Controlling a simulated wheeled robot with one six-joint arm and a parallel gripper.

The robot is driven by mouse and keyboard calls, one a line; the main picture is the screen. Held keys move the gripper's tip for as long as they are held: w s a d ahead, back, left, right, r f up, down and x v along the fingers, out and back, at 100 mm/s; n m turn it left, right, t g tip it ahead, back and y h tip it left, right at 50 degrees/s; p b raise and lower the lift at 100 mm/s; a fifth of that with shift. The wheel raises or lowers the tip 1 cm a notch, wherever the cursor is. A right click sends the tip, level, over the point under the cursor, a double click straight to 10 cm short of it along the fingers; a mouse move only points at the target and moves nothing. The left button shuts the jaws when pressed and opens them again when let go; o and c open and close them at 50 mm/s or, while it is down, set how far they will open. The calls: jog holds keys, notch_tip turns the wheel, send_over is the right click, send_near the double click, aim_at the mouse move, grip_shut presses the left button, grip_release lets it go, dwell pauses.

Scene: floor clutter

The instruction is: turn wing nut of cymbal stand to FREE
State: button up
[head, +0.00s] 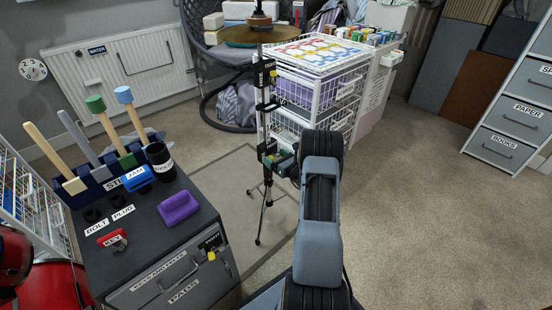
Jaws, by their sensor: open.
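The cymbal stand (262,125) is upright in the middle of the head view, with a bronze cymbal (238,35) at its top and dark tripod legs on the floor. A black block (263,73) with small white lettering sits on the pole under the cymbal. Another dark fitting (266,148) with a small label is lower on the pole. I cannot make out the wing nut or its setting for certain. My gripper (281,163) is by the lower fitting, partly hidden by my own arm. It is open, and I see nothing held; whether it touches the stand is unclear.
A dark cabinet (150,240) with tools, a purple block (178,208) and labelled parts is at the left. A white wire basket unit (318,92) is close behind the stand, a hanging chair (222,55) behind it. Carpet is clear at the right, before labelled drawers (520,115).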

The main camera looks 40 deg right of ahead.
jog(key=s+d+p, duration=0.2)
jog(key=s+p, duration=0.2)
jog(key=s, duration=0.9)
jog(key=shift+s, duration=0.35)
